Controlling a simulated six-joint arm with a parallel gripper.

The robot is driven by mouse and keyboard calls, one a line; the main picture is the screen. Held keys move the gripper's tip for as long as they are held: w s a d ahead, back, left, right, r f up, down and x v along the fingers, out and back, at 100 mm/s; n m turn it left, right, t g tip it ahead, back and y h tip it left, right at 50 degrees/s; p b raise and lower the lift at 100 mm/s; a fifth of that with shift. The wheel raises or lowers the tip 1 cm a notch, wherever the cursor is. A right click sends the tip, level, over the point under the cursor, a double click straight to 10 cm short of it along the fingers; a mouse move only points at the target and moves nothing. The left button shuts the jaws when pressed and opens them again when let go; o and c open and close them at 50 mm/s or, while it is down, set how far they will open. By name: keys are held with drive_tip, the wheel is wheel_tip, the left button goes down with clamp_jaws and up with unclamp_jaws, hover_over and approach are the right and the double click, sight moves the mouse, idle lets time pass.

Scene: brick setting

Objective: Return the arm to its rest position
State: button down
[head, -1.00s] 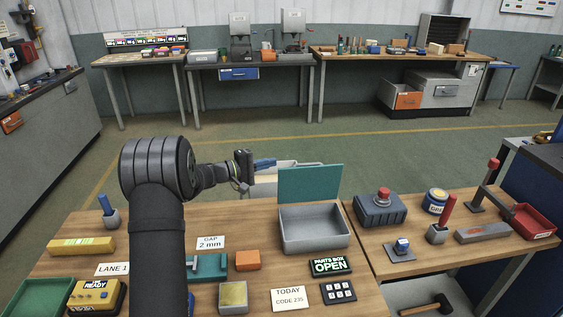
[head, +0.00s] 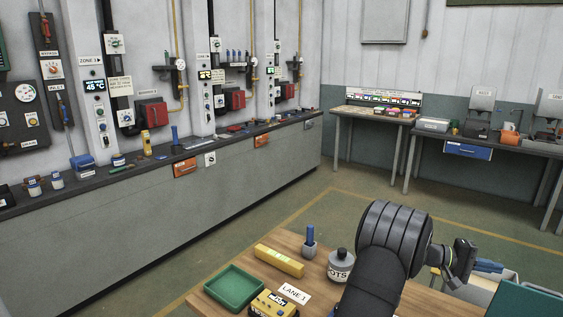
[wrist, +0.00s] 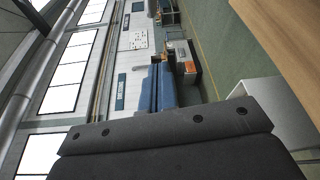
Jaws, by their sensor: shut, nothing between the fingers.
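My arm stands over the wooden table in the head view, its upper part bent to the right. My gripper (head: 488,265) is at the lower right of the head view, held out past the arm's dark wrist. Its blue fingers (wrist: 165,88) lie together in the wrist view, with nothing between them. The gripper is near the raised teal lid (head: 520,301), which the frame cuts off.
A long wall bench (head: 200,190) runs along the left.

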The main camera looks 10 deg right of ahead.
drive_tip(key=s+d, duration=0.1)
drive_tip(key=s, duration=0.2)
drive_tip(key=s+d, duration=0.1)
drive_tip(key=s, duration=0.1)
drive_tip(key=shift+s+d, duration=0.15)
drive_tip(key=shift+d, duration=0.15)
